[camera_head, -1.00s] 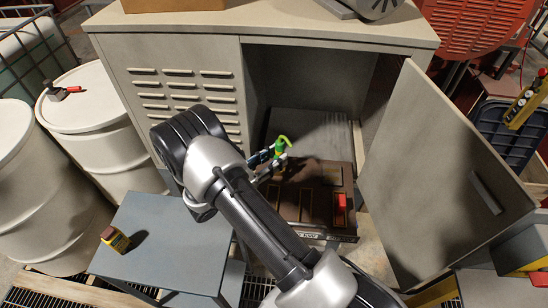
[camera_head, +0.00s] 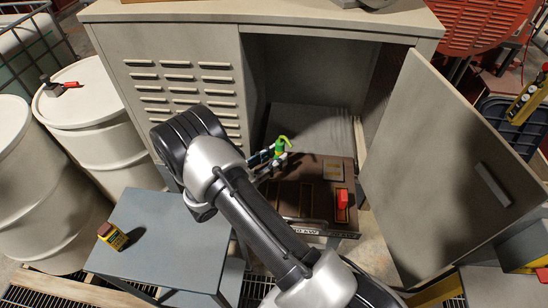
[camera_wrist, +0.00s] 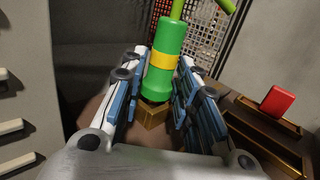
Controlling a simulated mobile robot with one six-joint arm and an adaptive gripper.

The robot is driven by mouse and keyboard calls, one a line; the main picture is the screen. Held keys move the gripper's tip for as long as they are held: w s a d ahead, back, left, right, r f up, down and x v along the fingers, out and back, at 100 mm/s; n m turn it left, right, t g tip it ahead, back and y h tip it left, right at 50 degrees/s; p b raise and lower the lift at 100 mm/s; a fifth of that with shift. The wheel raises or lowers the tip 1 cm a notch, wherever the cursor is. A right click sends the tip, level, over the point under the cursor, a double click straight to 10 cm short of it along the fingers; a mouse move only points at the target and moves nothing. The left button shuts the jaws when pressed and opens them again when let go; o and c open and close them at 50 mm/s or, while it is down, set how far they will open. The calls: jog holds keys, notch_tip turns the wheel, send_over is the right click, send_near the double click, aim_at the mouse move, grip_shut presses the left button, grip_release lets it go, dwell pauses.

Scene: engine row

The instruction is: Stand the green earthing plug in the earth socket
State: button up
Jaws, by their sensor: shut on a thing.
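The green earthing plug (camera_wrist: 162,68) has a yellow band and a bent green top. My gripper (camera_head: 274,158) is shut on it, with the blue-padded fingers on either side in the wrist view (camera_wrist: 160,95). The plug (camera_head: 280,147) is upright, over the left part of a brown socket panel (camera_head: 305,192) inside the open cabinet. A brass-coloured square piece (camera_wrist: 153,114) shows just below the plug in the wrist view; I cannot tell whether it is part of the plug or a socket. My arm hides part of the panel.
A red block (camera_head: 342,198) stands on the right of the panel. The open cabinet door (camera_head: 440,170) is at the right, the louvred cabinet front (camera_head: 180,80) at the left.

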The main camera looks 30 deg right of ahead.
jog(key=o, duration=1.2)
jog(key=shift+c, duration=0.2)
jog(key=v, duration=1.2)
